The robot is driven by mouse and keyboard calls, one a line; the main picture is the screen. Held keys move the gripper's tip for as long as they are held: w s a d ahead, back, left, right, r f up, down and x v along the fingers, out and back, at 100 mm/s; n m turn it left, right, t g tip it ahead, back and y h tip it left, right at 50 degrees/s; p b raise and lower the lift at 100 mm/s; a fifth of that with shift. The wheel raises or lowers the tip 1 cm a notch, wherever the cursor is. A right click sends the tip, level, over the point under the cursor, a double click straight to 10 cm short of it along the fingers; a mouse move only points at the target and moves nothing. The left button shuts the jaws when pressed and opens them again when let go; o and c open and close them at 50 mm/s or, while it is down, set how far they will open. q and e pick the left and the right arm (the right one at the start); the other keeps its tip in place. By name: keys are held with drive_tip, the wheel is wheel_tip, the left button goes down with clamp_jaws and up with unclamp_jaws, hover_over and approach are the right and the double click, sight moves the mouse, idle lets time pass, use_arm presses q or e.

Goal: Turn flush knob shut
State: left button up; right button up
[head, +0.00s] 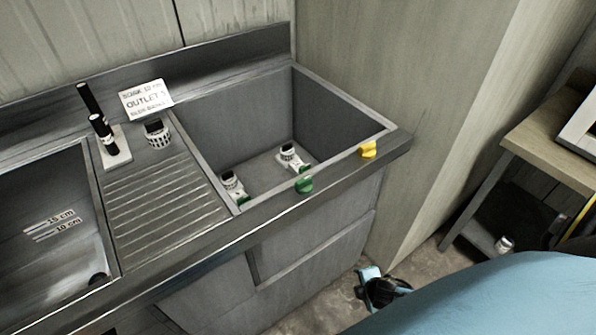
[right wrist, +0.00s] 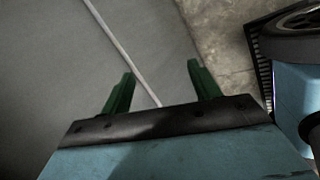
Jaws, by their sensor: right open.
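I cannot read a label that tells which is the flush knob. My right gripper (right wrist: 161,68) shows in the right wrist view with its green fingers apart and nothing between them. It faces a plain grey surface, away from both knobs. I cannot make out its fingers in the head view. My left gripper is in neither view.
The right basin (head: 345,112) holds two small fittings (head: 231,183) (head: 289,155) with white and green parts. A wooden-topped table (head: 555,130) stands at right. Floor (head: 425,262) shows between.

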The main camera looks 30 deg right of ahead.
drive_tip(key=w+r+n+t, duration=0.3)
drive_tip(key=w+r+n, duration=0.55)
drive_tip(key=r, duration=0.35)
drive_tip(key=n+t+y+p, duration=0.25)
drive_tip(key=n+t, duration=0.25)
drive_tip(key=n, duration=0.9)
approach(304, 180)
drive_tip(key=shift+y, duration=0.25)
drive_tip(key=x, duration=0.5)
drive_tip(key=b+x, duration=0.1)
drive_tip(key=x, duration=0.4)
drive_tip(key=shift+w+d+f, duration=0.15)
drive_tip(key=shift+w+d, duration=0.05)
drive_tip(key=shift+w, duration=0.2)
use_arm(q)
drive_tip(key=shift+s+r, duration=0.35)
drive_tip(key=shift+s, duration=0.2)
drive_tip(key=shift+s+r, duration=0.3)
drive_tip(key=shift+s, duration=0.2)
use_arm(e)
drive_tip(key=shift+w+f, duration=0.25)
drive_tip(key=shift+w, duration=0.3)
drive_tip(key=shift+c, duration=0.4)
